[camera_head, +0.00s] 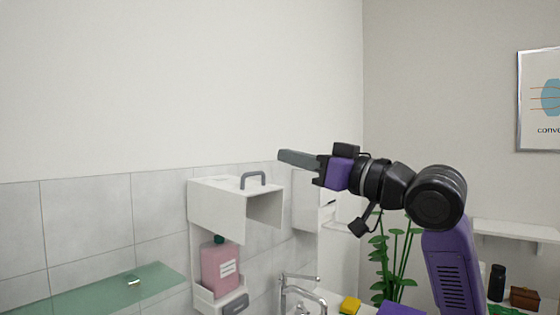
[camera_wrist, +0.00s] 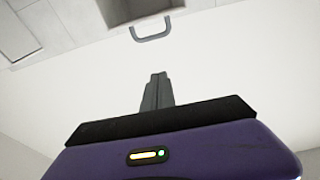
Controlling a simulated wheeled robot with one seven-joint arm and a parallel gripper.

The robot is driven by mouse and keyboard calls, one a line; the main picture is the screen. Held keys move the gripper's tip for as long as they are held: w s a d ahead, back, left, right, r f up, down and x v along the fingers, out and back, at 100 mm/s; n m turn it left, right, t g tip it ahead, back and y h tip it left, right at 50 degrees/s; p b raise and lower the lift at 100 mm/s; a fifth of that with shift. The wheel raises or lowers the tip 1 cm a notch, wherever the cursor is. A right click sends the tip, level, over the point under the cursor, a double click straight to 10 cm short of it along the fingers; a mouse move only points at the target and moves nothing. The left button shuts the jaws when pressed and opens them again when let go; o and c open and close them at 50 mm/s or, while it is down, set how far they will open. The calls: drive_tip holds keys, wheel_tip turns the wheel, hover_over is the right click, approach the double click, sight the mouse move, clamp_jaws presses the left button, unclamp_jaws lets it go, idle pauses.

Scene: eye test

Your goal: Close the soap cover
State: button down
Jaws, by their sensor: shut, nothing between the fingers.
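The white soap cover (camera_head: 215,205) is raised on the tiled wall, with its hollow side facing right and down. A grey U-shaped handle (camera_head: 253,175) is on its top right edge; it also shows at the top of the wrist view (camera_wrist: 152,38). Below the cover, a pink soap bottle (camera_head: 220,268) stands exposed in a white holder (camera_head: 206,300). My gripper (camera_head: 281,155) is shut and empty, pointing left, above and right of the handle in the head view. In the wrist view, its closed fingertips (camera_wrist: 158,76) appear below the handle, apart from it.
A tap (camera_head: 290,290) and a yellow sponge (camera_head: 350,305) are at the bottom, right of the holder. A green glass shelf (camera_head: 100,292) is at lower left. A green plant (camera_head: 395,255) stands behind my arm. The wall above the cover is bare.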

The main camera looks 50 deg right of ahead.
drive_tip(key=r+p, duration=0.2)
drive_tip(key=p, duration=0.1)
hover_over(263, 190)
drive_tip(key=shift+w+d, duration=0.1)
drive_tip(key=shift+w, duration=0.25)
wheel_tip(263, 190, down, 4)
drive_tip(key=shift+r, duration=0.1)
drive_tip(key=shift+s+f, duration=0.1)
drive_tip(key=shift+f, duration=0.15)
drive_tip(key=shift+f, duration=0.1)
